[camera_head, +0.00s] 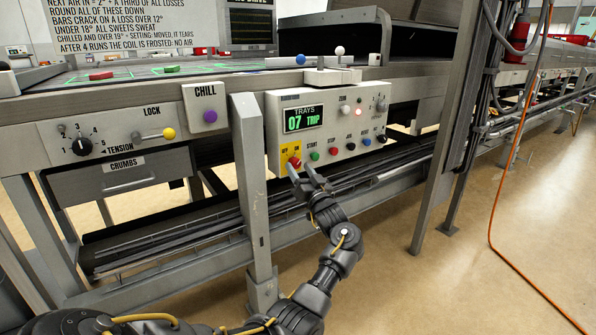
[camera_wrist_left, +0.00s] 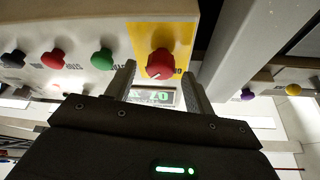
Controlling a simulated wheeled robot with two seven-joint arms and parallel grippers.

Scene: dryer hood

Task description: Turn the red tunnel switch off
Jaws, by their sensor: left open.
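The red tunnel switch (camera_head: 294,162) is a round red knob on a yellow plate at the lower left corner of the grey control box (camera_head: 345,125). "OFF" is lettered above it. My left gripper (camera_head: 301,171) is open, its fingertips right at the switch. In the left wrist view the red knob (camera_wrist_left: 160,64) shows a white mark on its rim and sits between the tips of the open fingers (camera_wrist_left: 160,85). Neither finger clearly touches it; contact cannot be told. The display (camera_head: 304,119) reads "TRAYS 07 TRIP". My right gripper is not in view.
A green START button (camera_head: 314,155) and a red button (camera_head: 332,151) sit close to the right of the switch. A grey post (camera_head: 252,190) stands just left of the box. The CHILL plate has a purple knob (camera_head: 210,116). Open floor lies to the right.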

